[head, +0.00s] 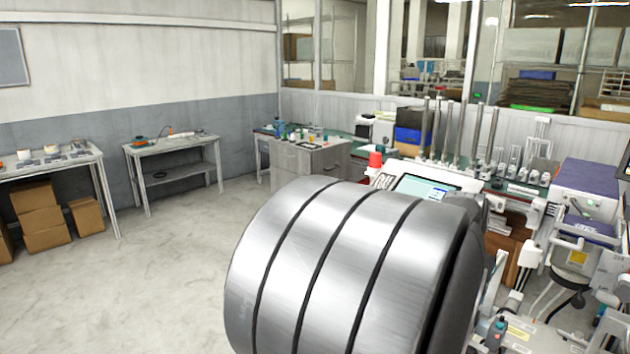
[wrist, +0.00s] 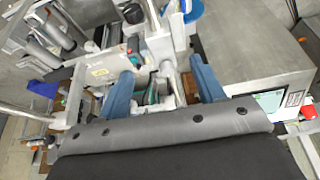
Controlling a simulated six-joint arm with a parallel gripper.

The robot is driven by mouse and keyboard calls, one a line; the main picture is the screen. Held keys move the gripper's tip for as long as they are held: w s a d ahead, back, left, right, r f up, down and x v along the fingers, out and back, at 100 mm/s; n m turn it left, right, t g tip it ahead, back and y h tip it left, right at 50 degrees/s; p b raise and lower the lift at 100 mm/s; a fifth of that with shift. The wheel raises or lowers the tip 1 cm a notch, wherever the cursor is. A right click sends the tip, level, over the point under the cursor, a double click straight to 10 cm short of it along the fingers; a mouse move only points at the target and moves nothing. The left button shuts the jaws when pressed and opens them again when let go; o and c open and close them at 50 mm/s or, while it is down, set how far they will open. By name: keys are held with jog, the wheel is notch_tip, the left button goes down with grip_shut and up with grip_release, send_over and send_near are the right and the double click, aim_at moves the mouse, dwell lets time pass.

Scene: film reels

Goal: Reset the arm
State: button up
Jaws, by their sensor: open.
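My gripper (wrist: 162,72) shows in the wrist view as two blue fingers set wide apart, reaching out beyond a grey bolted edge. It is open, and nothing is held between the fingers. White machine parts show in the gap, but I cannot tell how far beyond the fingertips they are. In the head view I cannot make out the gripper. A large silver form with dark grooves fills the front middle there and hides what lies behind it.
A machine with a screen (head: 425,188) and upright metal rods (head: 455,130) stands at the right. A purple box (head: 580,190) stands farther right. Side tables (head: 170,145) line the left wall. Open floor (head: 170,265) lies at the left.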

jog(key=v, duration=0.4)
jog(key=x, duration=1.6)
jog(key=shift+d+f, duration=0.1)
jog(key=shift+f, duration=0.2)
jog(key=w+d, duration=0.4)
jog(key=shift+f, duration=0.15)
jog(key=s+a+r+m, duration=0.1)
jog(key=a+r+m, duration=0.1)
jog(key=r, duration=0.6)
jog(key=s+a+r+m, duration=0.2)
jog(key=r+m, duration=0.2)
jog(key=r, duration=0.5)
jog(key=shift+g, duration=0.3)
jog(key=shift+s, duration=0.1)
